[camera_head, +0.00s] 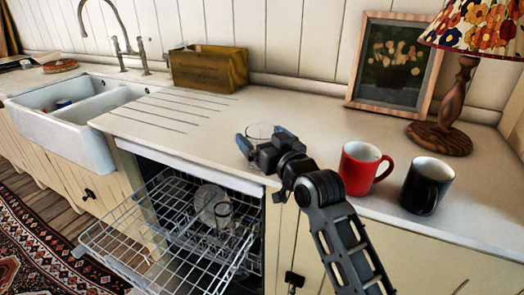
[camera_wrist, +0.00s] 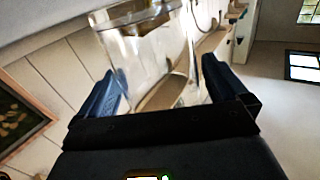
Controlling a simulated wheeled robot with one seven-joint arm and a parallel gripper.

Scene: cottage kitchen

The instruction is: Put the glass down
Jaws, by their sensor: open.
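A clear glass (camera_head: 259,130) is on the white counter (camera_head: 318,120), just above the open dishwasher; its lower part is hidden behind my gripper. My gripper (camera_head: 263,138) is open, its two blue-grey fingers on either side of the glass.
A red mug (camera_head: 358,168) and a black mug (camera_head: 425,186) stand right of my arm. A picture frame (camera_head: 354,95), a lamp (camera_head: 440,137) and a box (camera_head: 208,70) stand behind. The dishwasher rack (camera_head: 150,232), holding dishes, is pulled out below. A sink (camera_head: 60,125) is left.

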